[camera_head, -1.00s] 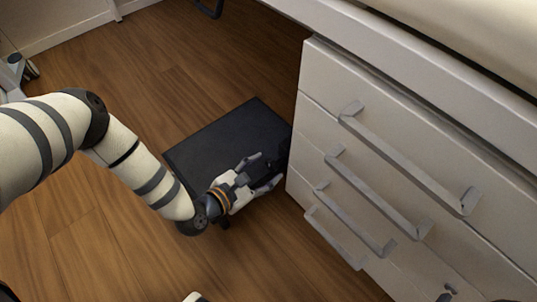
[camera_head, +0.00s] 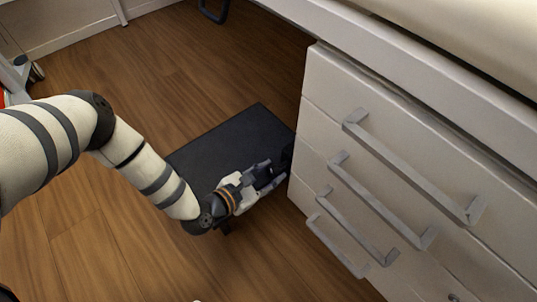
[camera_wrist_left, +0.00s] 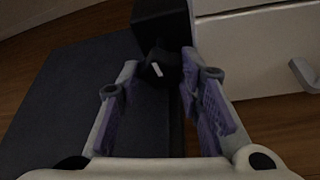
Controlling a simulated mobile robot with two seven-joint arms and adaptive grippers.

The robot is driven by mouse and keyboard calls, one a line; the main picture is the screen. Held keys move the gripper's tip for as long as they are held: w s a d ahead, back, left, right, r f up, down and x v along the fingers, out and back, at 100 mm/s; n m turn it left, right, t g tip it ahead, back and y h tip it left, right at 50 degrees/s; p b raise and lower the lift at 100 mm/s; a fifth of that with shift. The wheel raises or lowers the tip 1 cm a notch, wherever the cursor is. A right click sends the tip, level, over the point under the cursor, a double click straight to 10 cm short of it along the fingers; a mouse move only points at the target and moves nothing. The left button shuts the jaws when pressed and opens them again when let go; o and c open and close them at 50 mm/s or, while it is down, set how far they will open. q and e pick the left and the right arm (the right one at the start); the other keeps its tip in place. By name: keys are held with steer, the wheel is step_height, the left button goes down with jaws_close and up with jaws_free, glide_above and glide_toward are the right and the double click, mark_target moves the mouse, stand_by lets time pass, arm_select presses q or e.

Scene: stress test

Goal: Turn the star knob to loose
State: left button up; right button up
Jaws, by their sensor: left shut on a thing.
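The star knob (camera_wrist_left: 157,70) is a dark, lobed knob with a short white mark, in front of a black block (camera_wrist_left: 160,22) in the left wrist view. My left gripper (camera_wrist_left: 160,82) has its two fingers on either side of it and is shut on it. In the head view my left gripper (camera_head: 270,173) reaches over the right edge of a dark flat panel (camera_head: 215,143), close to the drawer cabinet. The knob is hard to make out there, dark against dark and partly covered by the fingers. My right gripper is not in view.
A white drawer cabinet (camera_head: 330,85) with several protruding grey handles (camera_head: 385,205) stands just right of the gripper, under a white top (camera_head: 400,55). Open wooden floor (camera_head: 110,240) lies to the left and in front. A dark curved leg (camera_head: 213,12) shows at the back.

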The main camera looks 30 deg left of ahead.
arm_select(q)
steer(key=shift+a+n+g+h+p, duration=0.15)
steer(key=shift+n+g+h+p, duration=0.2)
steer(key=shift+n+h, duration=0.6)
steer(key=shift+f+n+h, duration=0.1)
steer(key=shift+n+h, duration=0.45)
steer(key=shift+n, duration=0.5)
steer(key=o, duration=1.2)
steer(key=shift+c, duration=0.2)
steer(key=v, duration=1.2)
steer(key=shift+o, duration=0.2)
steer(key=shift+w, duration=0.1)
